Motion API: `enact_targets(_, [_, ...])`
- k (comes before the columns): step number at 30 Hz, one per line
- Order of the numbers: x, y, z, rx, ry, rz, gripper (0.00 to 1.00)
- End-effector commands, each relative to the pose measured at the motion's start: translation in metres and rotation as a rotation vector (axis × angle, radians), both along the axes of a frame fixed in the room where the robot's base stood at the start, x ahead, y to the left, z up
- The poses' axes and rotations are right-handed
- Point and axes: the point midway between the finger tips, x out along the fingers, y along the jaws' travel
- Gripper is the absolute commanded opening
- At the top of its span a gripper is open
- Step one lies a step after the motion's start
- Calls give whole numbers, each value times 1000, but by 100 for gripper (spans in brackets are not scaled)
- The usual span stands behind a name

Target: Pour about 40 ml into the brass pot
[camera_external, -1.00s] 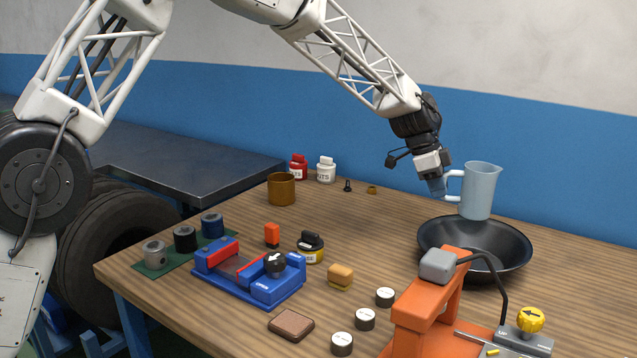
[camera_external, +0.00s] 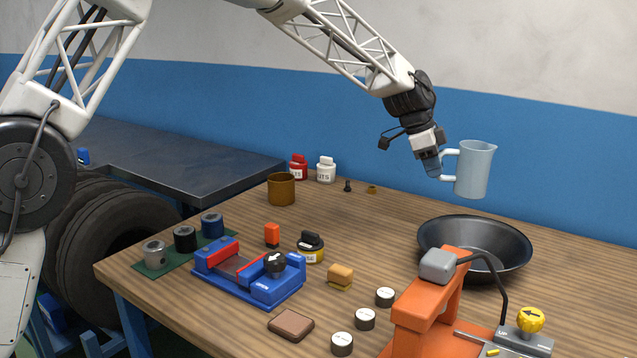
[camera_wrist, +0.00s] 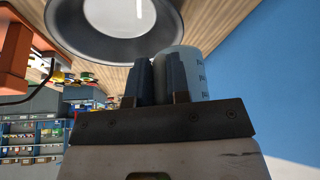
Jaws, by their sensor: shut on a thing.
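A light blue jug (camera_external: 475,170) hangs upright in the air above and behind the dark pan, clear of the bench. My gripper (camera_external: 436,170) is shut on its handle at the jug's left side. In the wrist view the jug (camera_wrist: 190,68) shows behind my gripper's fingers (camera_wrist: 161,78). Its contents are hidden in both views. The brass pot (camera_external: 281,189) is a brown-gold open cup standing upright at the back left of the bench, well to the left of the jug. Its inside is mostly hidden.
A wide black pan (camera_external: 474,248) stands below the jug. An orange press (camera_external: 430,310) is at the front right. Red (camera_external: 299,167) and white (camera_external: 326,170) bottles stand behind the pot. A blue vise (camera_external: 250,275) sits front left. The bench between pot and pan is mostly clear.

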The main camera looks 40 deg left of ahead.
Motion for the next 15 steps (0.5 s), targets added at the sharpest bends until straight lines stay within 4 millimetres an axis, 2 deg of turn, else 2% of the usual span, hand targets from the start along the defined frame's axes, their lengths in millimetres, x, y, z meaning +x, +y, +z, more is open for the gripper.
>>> enact_targets(5, [-3, 23, 3, -2, -4, 97, 0])
enact_targets(15, [-15, 82, 1, -5, -5, 370, 0])
